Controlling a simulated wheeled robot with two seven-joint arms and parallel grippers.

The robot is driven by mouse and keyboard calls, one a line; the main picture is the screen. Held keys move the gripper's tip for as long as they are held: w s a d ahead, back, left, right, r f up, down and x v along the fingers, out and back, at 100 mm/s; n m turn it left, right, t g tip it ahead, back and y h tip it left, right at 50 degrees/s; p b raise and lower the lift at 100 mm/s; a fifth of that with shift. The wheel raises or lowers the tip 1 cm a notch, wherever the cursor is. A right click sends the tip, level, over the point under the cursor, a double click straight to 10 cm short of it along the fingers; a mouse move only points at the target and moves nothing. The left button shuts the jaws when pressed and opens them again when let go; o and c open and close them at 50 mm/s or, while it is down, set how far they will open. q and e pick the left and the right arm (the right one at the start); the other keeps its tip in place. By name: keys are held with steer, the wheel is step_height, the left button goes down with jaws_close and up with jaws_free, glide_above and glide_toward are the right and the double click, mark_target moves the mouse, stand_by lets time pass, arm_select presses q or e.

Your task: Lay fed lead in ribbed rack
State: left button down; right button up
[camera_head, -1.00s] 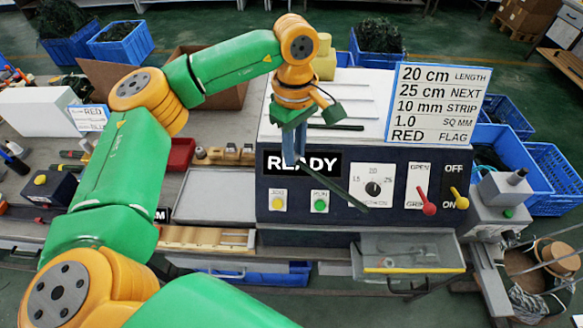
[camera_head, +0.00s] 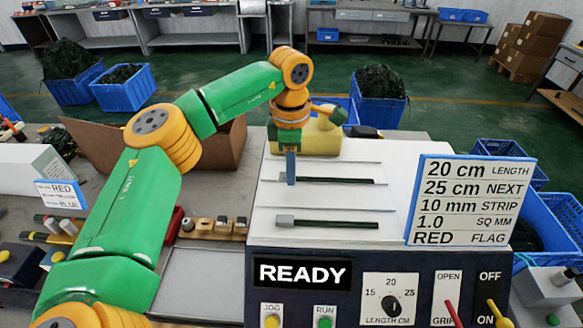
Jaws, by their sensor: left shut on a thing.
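The ribbed rack (camera_head: 395,195) is the white top of the machine, with thin raised ribs running left to right. My left gripper (camera_head: 291,178) points down over its back left part and is shut on the left end of a dark lead (camera_head: 335,181). This lead runs level to the right, along a rib, at or just above the rack surface; I cannot tell if it touches. A second dark lead (camera_head: 345,224) with a grey end piece lies on the rack nearer the front, roughly parallel. My right gripper is not in view.
The sign board (camera_head: 470,200) stands at the rack's right. A yellow object (camera_head: 318,138) stands behind my gripper. The front panel shows READY (camera_head: 303,273) above knobs and levers. A cardboard box (camera_head: 225,145) and a row of small parts (camera_head: 220,227) are at the left.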

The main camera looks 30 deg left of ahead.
mark_target(291, 194)
arm_select(q)
steer(key=shift+s+d+r, duration=0.15)
steer(key=shift+s+d, duration=0.05)
steer(key=shift+s, duration=0.25)
steer(key=shift+s+d+r, duration=0.15)
steer(key=shift+s+d, duration=0.05)
steer(key=shift+s, duration=0.2)
steer(key=shift+s+f, duration=0.1)
steer(key=shift+f, duration=0.15)
steer(key=shift+w+a+f+b, duration=0.1)
steer(key=shift+w+f+b, duration=0.15)
steer(key=shift+f+b, duration=0.4)
steer(key=shift+w+a+f+b, duration=0.1)
steer(key=shift+w+f+b, duration=0.15)
steer(key=shift+f, duration=0.6)
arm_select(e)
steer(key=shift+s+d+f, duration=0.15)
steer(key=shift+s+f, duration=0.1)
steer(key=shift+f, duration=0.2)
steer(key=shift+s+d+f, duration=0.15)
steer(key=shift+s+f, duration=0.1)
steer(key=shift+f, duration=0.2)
arm_select(q)
steer(key=c, duration=0.8)
jaws_free()
steer(key=shift+s+d+r, duration=0.1)
steer(key=shift+s+r, duration=0.05)
steer(key=shift+s, duration=0.1)
steer(key=shift+c, duration=0.2)
steer(key=shift+o, duration=0.9)
